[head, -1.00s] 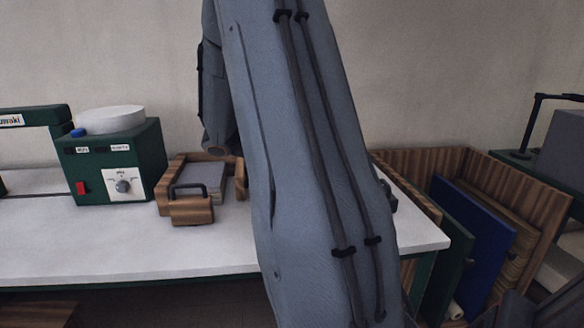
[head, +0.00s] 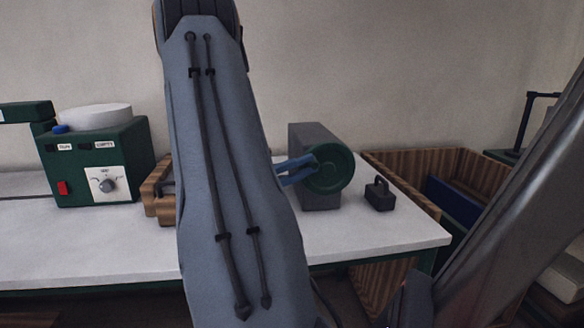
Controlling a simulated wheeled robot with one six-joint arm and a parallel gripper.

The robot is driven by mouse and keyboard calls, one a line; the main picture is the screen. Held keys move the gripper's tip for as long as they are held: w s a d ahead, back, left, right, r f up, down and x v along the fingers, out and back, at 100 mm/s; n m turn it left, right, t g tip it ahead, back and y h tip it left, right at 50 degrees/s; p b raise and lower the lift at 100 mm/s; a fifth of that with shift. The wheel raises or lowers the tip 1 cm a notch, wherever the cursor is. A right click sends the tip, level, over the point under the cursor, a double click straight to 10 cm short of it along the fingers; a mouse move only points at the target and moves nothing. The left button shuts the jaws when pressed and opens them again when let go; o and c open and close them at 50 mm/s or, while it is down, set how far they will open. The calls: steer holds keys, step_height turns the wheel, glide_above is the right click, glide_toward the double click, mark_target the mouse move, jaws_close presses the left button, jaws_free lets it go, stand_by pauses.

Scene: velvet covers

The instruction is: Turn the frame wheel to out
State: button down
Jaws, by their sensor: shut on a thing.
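The frame wheel (head: 335,177) appears to be the dark green round disc on the front of a grey block, at the right part of the white table. My gripper (head: 303,170) shows as blue fingers coming out from behind my arm. They reach the left part of the disc's face and are shut on the wheel. The rest of my gripper and wrist are hidden behind my large grey-blue arm link. No mark for "out" can be read.
A black weight with a handle (head: 380,198) stands right of the wheel. A green machine with a dial (head: 104,160) is at the left. A wooden box (head: 160,205) is partly behind my arm. A wooden bin (head: 408,170) adjoins the table's right end.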

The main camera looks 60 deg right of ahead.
steer(key=shift+f, duration=0.15)
steer(key=c, duration=1.7)
jaws_free()
steer(key=shift+o, duration=0.2)
steer(key=shift+w, duration=0.1)
steer(key=p+v, duration=0.6)
steer(key=p, duration=0.3)
steer(key=shift+w, duration=0.3)
steer(key=shift+w+a+f+p, duration=0.3)
steer(key=shift+a+p, duration=0.2)
steer(key=shift+p, duration=1.55)
